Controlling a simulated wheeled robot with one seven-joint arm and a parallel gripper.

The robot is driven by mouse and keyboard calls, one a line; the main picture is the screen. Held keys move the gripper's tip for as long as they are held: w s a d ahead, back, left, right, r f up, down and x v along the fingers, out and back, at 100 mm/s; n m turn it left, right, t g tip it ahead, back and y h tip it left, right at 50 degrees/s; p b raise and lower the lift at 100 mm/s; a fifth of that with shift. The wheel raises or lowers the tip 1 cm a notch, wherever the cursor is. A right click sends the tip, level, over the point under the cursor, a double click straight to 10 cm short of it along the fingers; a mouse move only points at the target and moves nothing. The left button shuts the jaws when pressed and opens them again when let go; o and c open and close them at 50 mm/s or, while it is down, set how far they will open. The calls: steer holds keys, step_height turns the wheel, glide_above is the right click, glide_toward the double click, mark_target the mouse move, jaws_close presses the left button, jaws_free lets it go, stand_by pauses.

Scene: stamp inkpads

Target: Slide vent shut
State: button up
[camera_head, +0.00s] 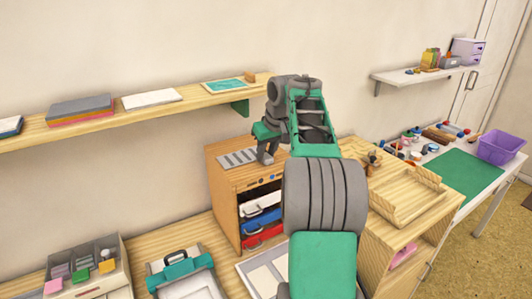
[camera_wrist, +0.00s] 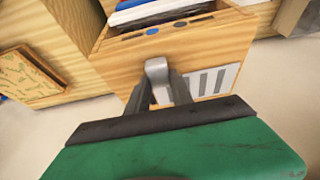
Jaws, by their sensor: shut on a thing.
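The vent (camera_head: 238,158) is a pale grey slotted plate on top of the wooden drawer cabinet (camera_head: 222,185). In the wrist view the vent (camera_wrist: 213,80) lies right of my fingers, and several darker slots show in it. My gripper (camera_head: 266,154) is above the cabinet top, at the right end of the vent. In the wrist view my gripper (camera_wrist: 160,90) is shut on a light grey upright tab (camera_wrist: 157,69), which seems to be the vent's handle. The fingers hide the tab's lower part. I cannot tell how far the slots are covered.
A wall shelf (camera_head: 150,108) runs behind and above. A wooden tray (camera_head: 405,208) stands to the right. A teal-handled case (camera_head: 182,270) and a stamp box (camera_head: 90,285) stand at the lower left.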

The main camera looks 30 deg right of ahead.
jaws_close()
stand_by(0.8)
